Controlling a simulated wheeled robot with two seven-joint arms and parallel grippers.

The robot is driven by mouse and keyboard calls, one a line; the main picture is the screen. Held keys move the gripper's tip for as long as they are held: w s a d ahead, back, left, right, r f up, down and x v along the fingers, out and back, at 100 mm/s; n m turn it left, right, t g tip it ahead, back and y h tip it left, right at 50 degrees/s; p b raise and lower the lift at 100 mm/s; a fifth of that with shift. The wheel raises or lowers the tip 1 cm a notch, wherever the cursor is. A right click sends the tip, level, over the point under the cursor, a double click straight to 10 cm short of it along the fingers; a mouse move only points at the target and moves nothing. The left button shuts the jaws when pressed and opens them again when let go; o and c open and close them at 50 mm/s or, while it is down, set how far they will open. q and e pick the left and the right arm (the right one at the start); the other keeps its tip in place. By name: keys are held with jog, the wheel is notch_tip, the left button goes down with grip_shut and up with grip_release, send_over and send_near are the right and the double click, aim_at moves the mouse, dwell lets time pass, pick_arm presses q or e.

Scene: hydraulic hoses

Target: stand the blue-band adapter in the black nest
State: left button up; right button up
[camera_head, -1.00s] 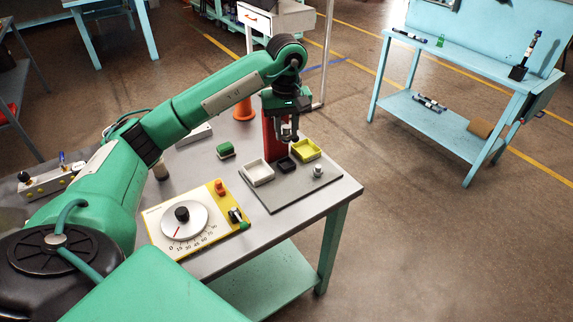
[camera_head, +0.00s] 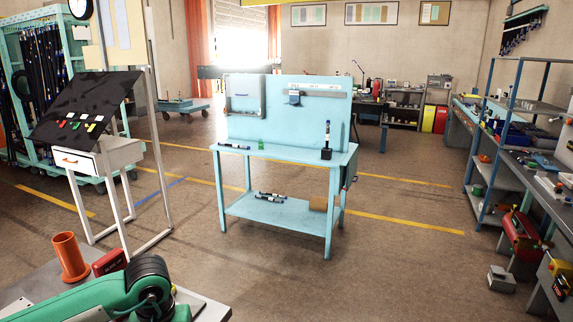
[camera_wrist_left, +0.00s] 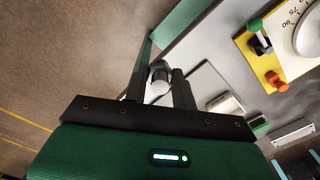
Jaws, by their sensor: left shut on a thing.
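In the head view only part of my left arm shows at lower left, and the gripper is out of frame. My right gripper is in neither view.
The yellow dial panel (camera_wrist_left: 258,62) and a green block (camera_wrist_left: 259,124) are on the worktable. An orange cylinder (camera_head: 70,257) and a red box (camera_head: 109,262) stand at its far side. A blue bench (camera_head: 285,150) stands ahead, with open floor between.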

pick_arm(q)
jog(key=s+d+f+m, duration=0.2)
jog(key=s+d, duration=0.1)
jog(key=s, duration=0.2)
jog(key=w+a+r+n, duration=0.8)
jog(key=w+a+r, duration=0.3)
jog(key=w+a, duration=0.3)
jog(key=shift+a+r+n, duration=0.2)
jog(key=shift+a+n, duration=0.2)
jog(key=shift+a, duration=0.1)
notch_tip(320, 180, down, 17)
jog(key=p, duration=0.4)
jog(key=shift+r+p, duration=0.2)
jog(key=shift+p, duration=0.1)
notch_tip(320, 180, down, 3)
jog(key=shift+f, duration=0.1)
